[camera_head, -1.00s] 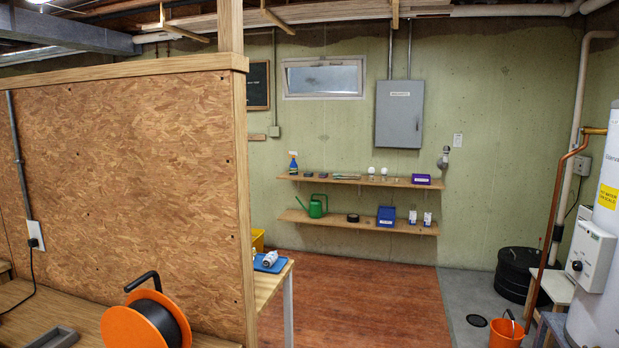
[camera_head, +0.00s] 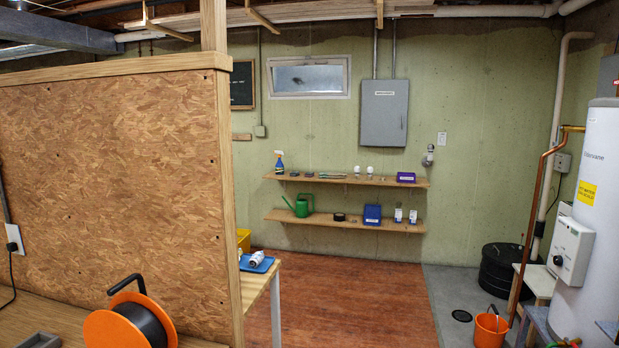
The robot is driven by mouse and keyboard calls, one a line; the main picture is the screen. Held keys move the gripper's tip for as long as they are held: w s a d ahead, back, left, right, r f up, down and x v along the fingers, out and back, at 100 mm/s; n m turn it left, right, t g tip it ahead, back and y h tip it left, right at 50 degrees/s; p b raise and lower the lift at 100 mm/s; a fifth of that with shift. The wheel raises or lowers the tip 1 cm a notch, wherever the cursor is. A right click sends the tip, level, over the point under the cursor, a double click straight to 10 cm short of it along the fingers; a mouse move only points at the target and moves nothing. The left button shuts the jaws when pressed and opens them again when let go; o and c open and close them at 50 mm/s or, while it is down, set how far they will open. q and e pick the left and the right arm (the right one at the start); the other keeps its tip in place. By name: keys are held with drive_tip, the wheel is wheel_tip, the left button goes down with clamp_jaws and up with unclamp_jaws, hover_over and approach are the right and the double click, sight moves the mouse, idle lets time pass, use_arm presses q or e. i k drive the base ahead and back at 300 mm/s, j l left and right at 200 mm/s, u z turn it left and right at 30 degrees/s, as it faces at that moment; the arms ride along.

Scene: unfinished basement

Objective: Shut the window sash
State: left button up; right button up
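The window (camera_head: 309,94) is small and wide, with a pale frame, high on the far green wall. Its sash (camera_head: 308,76) holds a grey pane, and a small fitting shows at the middle of its top edge. The sash looks tilted within the frame, but at this distance I cannot tell how far it stands open. Neither of my grippers is in view.
An OSB partition (camera_head: 110,170) fills the left. Wall shelves (camera_head: 345,220) with small items hang below the window. A table (camera_head: 254,286) stands beside the partition. The reddish floor (camera_head: 345,305) is clear; an orange bucket (camera_head: 490,331) and water heater (camera_head: 592,230) stand right.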

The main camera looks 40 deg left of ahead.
sight(343, 61)
drive_tip(key=i+l+u, duration=0.15)
drive_tip(key=i+u, duration=0.2)
drive_tip(key=i, duration=0.6)
drive_tip(key=i+u, duration=0.4)
drive_tip(key=i, duration=1.9)
drive_tip(key=i+u, duration=0.2)
drive_tip(key=i, duration=0.3)
drive_tip(key=i+u, duration=0.15)
drive_tip(key=i, duration=0.35)
drive_tip(key=i+l+u, duration=0.2)
drive_tip(key=i, duration=0.3)
drive_tip(key=i+l+u, duration=0.15)
drive_tip(key=i, duration=0.35)
drive_tip(key=i+j+u, duration=0.1)
drive_tip(key=i, duration=0.45)
drive_tip(key=i+j+u, duration=0.1)
drive_tip(key=i, duration=0.45)
